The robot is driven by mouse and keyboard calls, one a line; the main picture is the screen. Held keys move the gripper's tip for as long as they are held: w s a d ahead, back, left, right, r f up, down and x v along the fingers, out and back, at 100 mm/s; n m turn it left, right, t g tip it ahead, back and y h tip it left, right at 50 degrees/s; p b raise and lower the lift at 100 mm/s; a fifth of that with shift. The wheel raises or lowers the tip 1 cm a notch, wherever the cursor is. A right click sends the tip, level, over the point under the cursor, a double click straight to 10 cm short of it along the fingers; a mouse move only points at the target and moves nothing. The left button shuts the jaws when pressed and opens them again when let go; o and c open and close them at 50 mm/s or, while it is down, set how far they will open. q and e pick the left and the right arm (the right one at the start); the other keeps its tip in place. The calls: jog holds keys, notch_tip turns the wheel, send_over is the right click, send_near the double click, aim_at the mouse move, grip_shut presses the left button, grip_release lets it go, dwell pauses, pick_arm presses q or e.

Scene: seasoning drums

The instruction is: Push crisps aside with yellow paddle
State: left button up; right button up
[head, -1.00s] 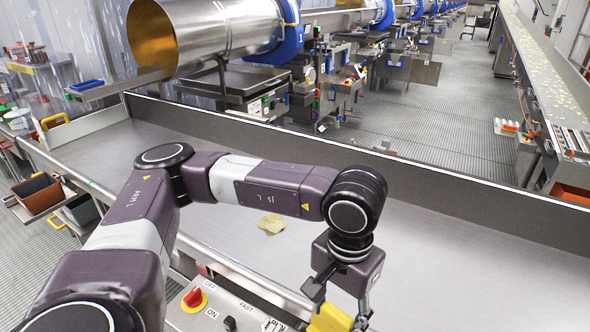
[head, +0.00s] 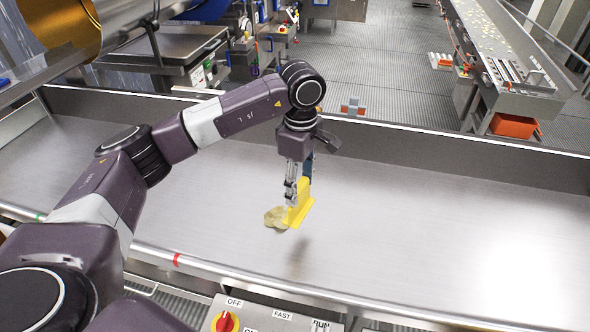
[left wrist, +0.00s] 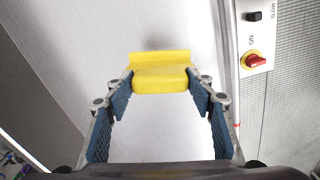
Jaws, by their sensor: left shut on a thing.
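My left gripper (head: 300,180) is shut on the yellow paddle (head: 301,206), over the middle of the steel tray (head: 400,240). In the left wrist view both blue-padded fingers hold the paddle (left wrist: 161,78) between their tips. A small cluster of crisps (head: 274,217) lies on the tray just left of the paddle in the head view, partly hidden behind its edge. I cannot tell whether the paddle touches them. A shadow falls on the tray below the paddle. The crisps are hidden in the left wrist view. My right gripper is not in view.
The tray's back wall (head: 400,140) and front edge (head: 300,287) bound the work area. A control panel with a red knob (head: 226,321) sits at the front. A steel drum (head: 125,20) stands at the upper left. The tray right of the paddle is clear.

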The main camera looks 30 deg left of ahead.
pick_arm(q)
jog(key=shift+w+a+n, duration=0.45)
jog(key=shift+a+n, duration=0.15)
jog(key=shift+n, duration=0.6)
jog(key=shift+w+a+f, duration=0.1)
jog(key=shift+a+f, duration=0.1)
jog(key=shift+a+f+n, duration=0.1)
jog(key=shift+f+n, duration=0.2)
jog(key=shift+f, duration=0.25)
jog(key=shift+f+b, duration=0.6)
jog(key=shift+f, duration=0.8)
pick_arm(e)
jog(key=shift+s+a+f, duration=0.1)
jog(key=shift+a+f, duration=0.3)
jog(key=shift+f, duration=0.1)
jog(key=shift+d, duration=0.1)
